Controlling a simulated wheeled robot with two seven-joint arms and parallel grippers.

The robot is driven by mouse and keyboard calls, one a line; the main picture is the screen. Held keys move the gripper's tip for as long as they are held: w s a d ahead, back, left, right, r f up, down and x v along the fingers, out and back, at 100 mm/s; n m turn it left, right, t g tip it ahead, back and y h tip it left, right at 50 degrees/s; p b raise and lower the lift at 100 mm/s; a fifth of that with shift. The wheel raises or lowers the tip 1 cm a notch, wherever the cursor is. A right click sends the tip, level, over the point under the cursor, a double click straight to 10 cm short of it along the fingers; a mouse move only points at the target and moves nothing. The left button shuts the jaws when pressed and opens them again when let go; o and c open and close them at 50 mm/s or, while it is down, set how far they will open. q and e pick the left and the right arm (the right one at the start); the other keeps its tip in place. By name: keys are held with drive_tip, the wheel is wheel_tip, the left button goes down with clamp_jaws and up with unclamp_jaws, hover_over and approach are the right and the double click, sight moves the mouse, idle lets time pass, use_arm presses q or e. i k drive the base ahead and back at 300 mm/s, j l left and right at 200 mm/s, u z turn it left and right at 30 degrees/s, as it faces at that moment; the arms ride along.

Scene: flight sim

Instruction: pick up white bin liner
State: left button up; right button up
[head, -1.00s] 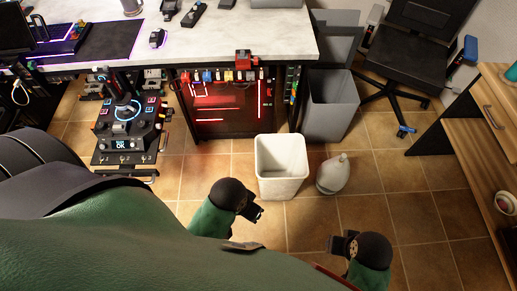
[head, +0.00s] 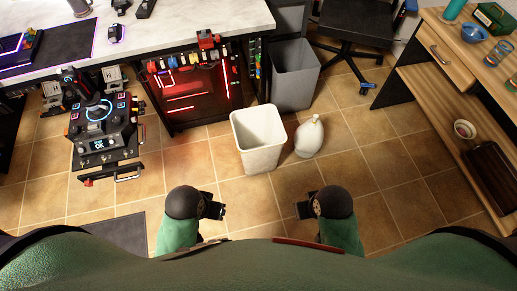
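A white, square, open-topped bin liner (head: 258,142) stands upright on the tiled floor at the middle of the head view, and it looks empty. My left gripper (head: 217,206) is in front of it, below and to its left in the picture. My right gripper (head: 303,210) is below and to its right. Both grippers are apart from the liner and hold nothing that I can see. Their fingers are small and dark, so I cannot tell whether they are open or shut.
A rounded white container (head: 310,137) stands close to the liner's right. A taller grey bin (head: 294,75) is behind, beside the desk (head: 170,40). A control panel (head: 103,130) is at left, a wooden shelf unit (head: 440,115) at right. Floor before the liner is clear.

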sight(260, 135)
drive_tip(key=j+z, duration=0.1)
drive_tip(key=z, duration=0.25)
drive_tip(key=j+z, duration=0.1)
drive_tip(key=z, duration=0.25)
drive_tip(key=j+z, duration=0.15)
drive_tip(key=z, duration=0.2)
drive_tip(key=j+z, duration=0.15)
drive_tip(key=j, duration=0.3)
drive_tip(key=k+j+z, duration=0.15)
drive_tip(key=j, duration=0.25)
drive_tip(key=k+j+z, duration=0.15)
drive_tip(key=j, duration=0.25)
drive_tip(key=k+j+z, duration=0.2)
drive_tip(key=j, duration=0.2)
drive_tip(key=j+z, duration=0.15)
drive_tip(key=j, duration=0.25)
drive_tip(key=i+j, duration=0.1)
drive_tip(key=j, duration=0.25)
